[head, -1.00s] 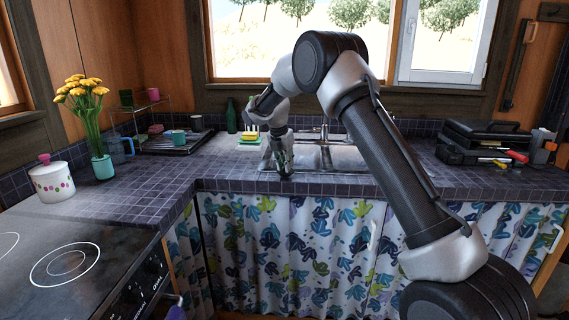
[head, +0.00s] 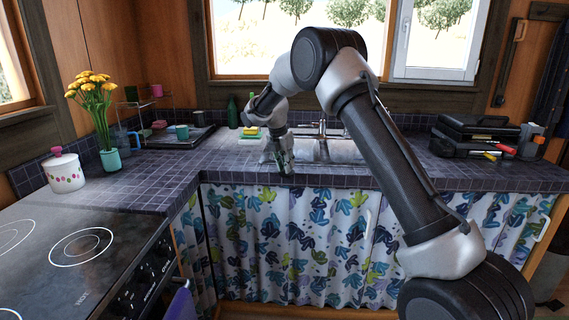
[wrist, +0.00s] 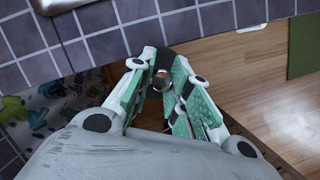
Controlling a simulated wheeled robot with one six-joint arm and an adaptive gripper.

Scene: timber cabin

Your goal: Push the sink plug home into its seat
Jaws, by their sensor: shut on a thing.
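My gripper (wrist: 162,72) is shut on a small dark thing (wrist: 164,57) between its green-padded fingers. It looks like the sink plug, but the fingers hide much of it. In the head view my gripper (head: 279,166) hangs at the front edge of the counter, before the left part of the metal sink (head: 338,151). In the wrist view it lies over the counter's front edge, with floor showing beyond. Only a corner of the sink rim (wrist: 58,4) shows there. The plug's seat is not visible in either view.
The tiled counter (head: 235,172) runs along the wall. A faucet (head: 322,128) stands behind the sink. A sponge (head: 250,132) and a green bottle (head: 232,112) are at its back left. A black toolbox (head: 470,135) sits to the right. Patterned curtains (head: 300,250) hang below.

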